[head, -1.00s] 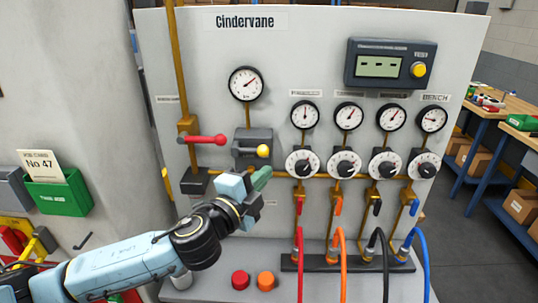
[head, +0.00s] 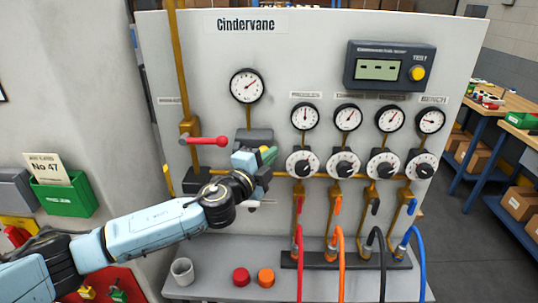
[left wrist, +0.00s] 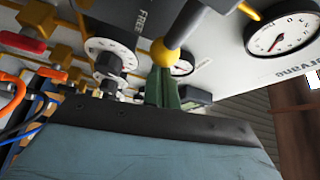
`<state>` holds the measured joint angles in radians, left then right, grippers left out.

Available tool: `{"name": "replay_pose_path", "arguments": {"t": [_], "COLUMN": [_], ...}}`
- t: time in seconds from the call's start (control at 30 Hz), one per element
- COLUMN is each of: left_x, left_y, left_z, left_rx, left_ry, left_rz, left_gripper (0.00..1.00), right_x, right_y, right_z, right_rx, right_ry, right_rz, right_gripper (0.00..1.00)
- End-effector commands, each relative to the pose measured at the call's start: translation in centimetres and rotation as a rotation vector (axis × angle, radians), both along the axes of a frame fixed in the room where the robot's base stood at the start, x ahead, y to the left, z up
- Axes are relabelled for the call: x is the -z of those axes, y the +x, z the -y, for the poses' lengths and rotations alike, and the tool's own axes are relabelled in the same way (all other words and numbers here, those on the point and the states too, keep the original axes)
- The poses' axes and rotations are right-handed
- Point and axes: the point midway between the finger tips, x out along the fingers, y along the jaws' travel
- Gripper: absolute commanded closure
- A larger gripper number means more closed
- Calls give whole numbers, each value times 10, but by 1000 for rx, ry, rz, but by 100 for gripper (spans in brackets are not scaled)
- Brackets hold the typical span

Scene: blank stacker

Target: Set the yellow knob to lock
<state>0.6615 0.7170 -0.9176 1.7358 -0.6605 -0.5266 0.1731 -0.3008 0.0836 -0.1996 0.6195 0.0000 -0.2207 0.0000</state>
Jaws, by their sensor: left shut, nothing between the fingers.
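The yellow knob (left wrist: 165,52) is a ball on the end of a short grey lever in the left wrist view. In the head view the lever's dark housing (head: 254,135) is on the panel below the large left gauge, partly hidden by my gripper. My left gripper (head: 266,157) has green fingers, shut and empty, right at the knob. In the left wrist view the fingertips (left wrist: 162,75) appear just under the ball; I cannot tell whether they touch it. A label reading FREE shows beside the lever; no lock label is readable. My right gripper is not in view.
A red-handled lever (head: 208,141) is left of the housing. Dials (head: 302,164), gauges and coloured hoses (head: 341,262) fill the panel's right side. A red button (head: 241,276), an orange button (head: 266,278) and a grey cup (head: 182,271) stand on the ledge below.

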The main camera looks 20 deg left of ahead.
Motion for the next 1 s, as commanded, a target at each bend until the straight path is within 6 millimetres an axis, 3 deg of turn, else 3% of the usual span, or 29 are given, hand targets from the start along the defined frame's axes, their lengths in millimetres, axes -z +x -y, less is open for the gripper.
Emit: {"name": "replay_pose_path", "arguments": {"t": [0.37,0.67,1.0], "left_x": [1,3,1], "left_y": [-1,-13,-13], "left_z": [-4,-46,-50], "left_rx": [-1,-4,-6], "left_ry": [0,0,1], "left_rz": [-1,-3,-1], "left_gripper": [100,100,100], "right_x": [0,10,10], "right_y": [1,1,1], "right_z": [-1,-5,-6], "right_rx": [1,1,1], "right_ry": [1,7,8], "right_rz": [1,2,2], "right_gripper": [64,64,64]}}
